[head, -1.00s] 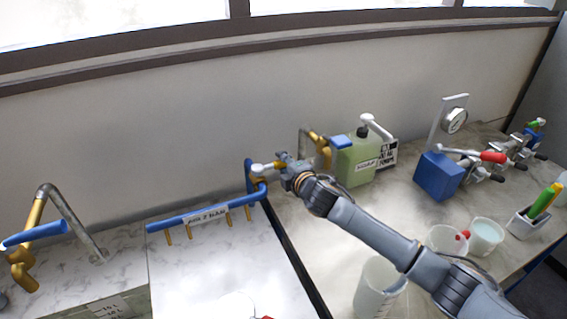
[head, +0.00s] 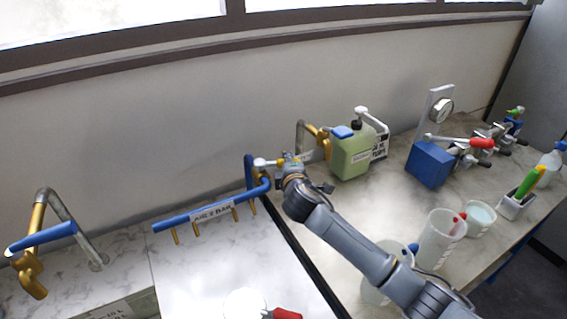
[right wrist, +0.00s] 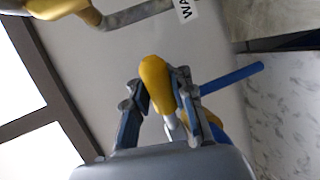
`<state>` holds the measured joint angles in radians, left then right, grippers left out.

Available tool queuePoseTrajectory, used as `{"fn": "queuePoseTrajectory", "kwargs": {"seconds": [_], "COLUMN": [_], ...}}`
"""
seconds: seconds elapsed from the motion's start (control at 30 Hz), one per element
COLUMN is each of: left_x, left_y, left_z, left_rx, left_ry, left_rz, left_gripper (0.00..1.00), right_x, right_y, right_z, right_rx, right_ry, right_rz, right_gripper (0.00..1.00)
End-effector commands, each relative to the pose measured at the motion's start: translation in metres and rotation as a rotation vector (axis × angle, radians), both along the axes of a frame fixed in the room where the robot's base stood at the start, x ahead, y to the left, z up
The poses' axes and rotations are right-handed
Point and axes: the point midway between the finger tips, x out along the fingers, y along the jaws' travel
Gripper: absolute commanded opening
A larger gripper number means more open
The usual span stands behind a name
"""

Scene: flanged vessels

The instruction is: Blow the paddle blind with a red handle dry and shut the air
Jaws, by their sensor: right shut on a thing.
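The paddle blind, a pale round plate (head: 245,303) with a red handle (head: 287,314), shows at the bottom edge of the head view, partly cut off. It is over the white marbled surface below the blue air pipe (head: 205,214), which is labelled "AIR 2 BAR" and has several brass nozzles. My right gripper (head: 287,165) is at the valve at the pipe's far end. In the right wrist view the gripper (right wrist: 158,88) is shut on the yellow valve handle (right wrist: 155,75). Whether air flows cannot be seen. My left gripper is not in view.
A green canister (head: 350,155) and brass tap (head: 316,135) stand behind my right arm. A blue block (head: 429,165), clear beakers (head: 440,240) and a pen holder (head: 514,206) are on the right bench. A blue-handled tap (head: 42,237) is at left.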

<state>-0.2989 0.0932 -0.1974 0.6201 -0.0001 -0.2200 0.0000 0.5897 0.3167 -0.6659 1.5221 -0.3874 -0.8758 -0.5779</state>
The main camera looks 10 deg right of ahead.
Motion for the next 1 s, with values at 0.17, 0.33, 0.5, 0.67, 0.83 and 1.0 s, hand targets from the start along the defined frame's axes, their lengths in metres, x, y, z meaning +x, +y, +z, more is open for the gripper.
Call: {"fn": "queuePoseTrajectory", "kwargs": {"seconds": [0.17,0.33,0.5,0.67,0.83,1.0], "left_x": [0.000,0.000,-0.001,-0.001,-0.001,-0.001], "left_y": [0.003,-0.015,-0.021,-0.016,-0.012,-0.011], "left_z": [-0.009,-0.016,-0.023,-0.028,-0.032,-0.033], "left_rx": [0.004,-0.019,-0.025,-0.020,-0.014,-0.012], "left_ry": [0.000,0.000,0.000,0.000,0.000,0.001], "left_rz": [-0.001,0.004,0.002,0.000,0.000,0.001], "left_gripper": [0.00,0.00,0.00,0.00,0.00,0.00], "right_x": [-0.013,-0.024,-0.032,-0.038,-0.041,-0.043], "right_y": [0.012,0.014,0.018,0.021,0.023,0.024], "right_z": [-0.004,-0.004,-0.004,-0.003,-0.002,-0.001], "right_rx": [0.008,0.006,0.003,0.002,0.000,0.000], "right_ry": [0.003,0.003,0.002,0.000,0.001,-0.001], "right_rz": [-0.153,-0.305,-0.432,-0.521,-0.581,-0.610], "right_gripper": [0.00,0.00,0.00,0.00,0.00,0.00]}}
